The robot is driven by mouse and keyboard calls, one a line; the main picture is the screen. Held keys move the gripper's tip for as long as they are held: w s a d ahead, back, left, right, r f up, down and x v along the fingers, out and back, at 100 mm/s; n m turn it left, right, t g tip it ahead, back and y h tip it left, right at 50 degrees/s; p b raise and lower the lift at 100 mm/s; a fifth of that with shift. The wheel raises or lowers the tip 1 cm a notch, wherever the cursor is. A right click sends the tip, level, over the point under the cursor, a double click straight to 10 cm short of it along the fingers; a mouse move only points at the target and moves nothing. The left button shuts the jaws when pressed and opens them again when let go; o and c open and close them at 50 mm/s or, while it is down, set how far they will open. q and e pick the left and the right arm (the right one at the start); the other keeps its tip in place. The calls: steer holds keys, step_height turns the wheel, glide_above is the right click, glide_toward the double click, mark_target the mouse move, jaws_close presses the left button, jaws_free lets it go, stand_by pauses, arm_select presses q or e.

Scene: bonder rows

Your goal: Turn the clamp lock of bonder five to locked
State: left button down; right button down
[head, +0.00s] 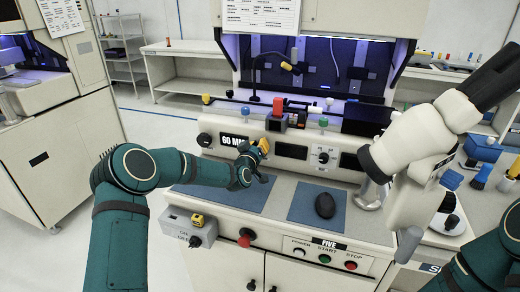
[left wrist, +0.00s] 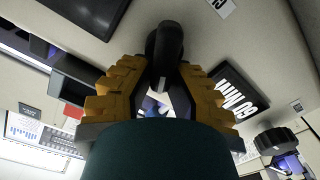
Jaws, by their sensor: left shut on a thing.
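Bonder five (head: 235,160) is the cream machine in front of me, with a "FIVE" plate (head: 326,243) low on its front. My left gripper (head: 260,148) is at its front panel, just right of the "60 MM" display (head: 234,140). In the left wrist view, the gripper's yellow-padded fingers (left wrist: 163,75) are shut around a black handle (left wrist: 166,42) that stands out from the panel, seemingly the clamp lock. In the head view the gripper hides this handle. Its lock marks cannot be read. My right gripper is out of view.
A black knob (head: 204,139) sits left of the display, a small selector (head: 323,155) further right. A white microscope (head: 415,150) stands at right. A black mouse (head: 325,205) lies on a blue mat (head: 300,212). A grey box with a yellow-topped button (head: 197,220) is below my left forearm.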

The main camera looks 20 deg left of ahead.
arm_select(q)
steer(key=n, duration=0.4)
steer(key=a+n, duration=0.1)
steer(key=n, duration=0.1)
steer(key=shift+f+n, duration=0.3)
steer(key=shift+f, duration=0.1)
steer(key=shift+a+f+n, duration=0.1)
steer(key=shift+f+n, duration=0.15)
steer(key=shift+n, duration=1.15)
steer(key=shift+f+n, duration=0.2)
steer(key=shift+n, duration=1.2)
steer(key=c, duration=0.9)
jaws_free()
steer(key=shift+w, duration=0.1)
steer(key=shift+f, duration=0.1)
steer(key=s, duration=1.2)
steer(key=shift+a, duration=0.15)
